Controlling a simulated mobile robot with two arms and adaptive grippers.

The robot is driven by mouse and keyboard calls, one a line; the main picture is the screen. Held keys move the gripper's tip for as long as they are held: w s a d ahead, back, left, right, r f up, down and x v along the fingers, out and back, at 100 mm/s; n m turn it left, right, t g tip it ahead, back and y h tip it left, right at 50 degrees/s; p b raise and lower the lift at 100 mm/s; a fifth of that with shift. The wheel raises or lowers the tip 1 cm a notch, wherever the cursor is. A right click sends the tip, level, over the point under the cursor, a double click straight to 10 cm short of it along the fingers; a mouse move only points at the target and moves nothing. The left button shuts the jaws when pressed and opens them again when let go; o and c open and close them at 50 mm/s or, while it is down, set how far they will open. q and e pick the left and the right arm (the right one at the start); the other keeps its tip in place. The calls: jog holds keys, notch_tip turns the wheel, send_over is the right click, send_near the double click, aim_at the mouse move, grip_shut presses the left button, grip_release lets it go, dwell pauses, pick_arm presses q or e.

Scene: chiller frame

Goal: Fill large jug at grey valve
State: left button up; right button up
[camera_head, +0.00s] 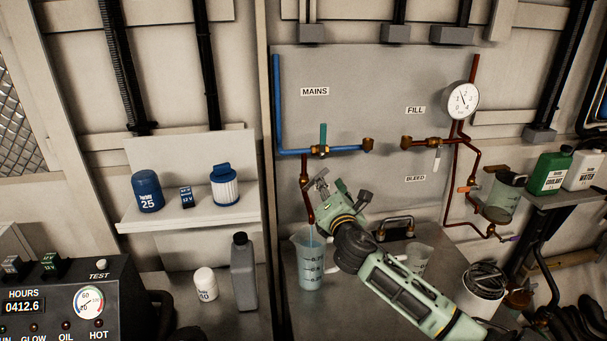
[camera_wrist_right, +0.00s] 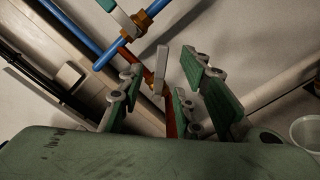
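The large clear jug (camera_head: 310,262) stands upright on the grey bench below the end of a copper downpipe (camera_head: 306,200). It has a bluish tint inside; its exact level is hard to read. The grey valve lever (camera_wrist_right: 162,70) shows in the right wrist view on the copper pipe below the blue pipe. My right gripper (camera_head: 320,188) is at this valve, in front of the downpipe. In the wrist view its fingers (camera_wrist_right: 165,90) are apart, with the lever between them and no clear contact. My left gripper is out of view.
A green-handled valve (camera_head: 322,138) sits above on the blue mains pipe (camera_head: 277,105). A smaller clear jug (camera_head: 419,259) stands right of my right forearm. A white bucket (camera_head: 482,295) with a coiled hose is farther right. A grey bottle (camera_head: 243,272) stands left of the large jug.

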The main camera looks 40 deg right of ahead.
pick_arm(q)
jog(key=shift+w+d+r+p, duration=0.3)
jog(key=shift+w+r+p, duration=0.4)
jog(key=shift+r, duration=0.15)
pick_arm(e)
jog(key=x, duration=0.7)
jog(key=shift+s+d+f, duration=0.1)
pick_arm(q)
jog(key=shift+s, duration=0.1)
pick_arm(e)
jog(key=shift+c, duration=0.5)
grip_shut()
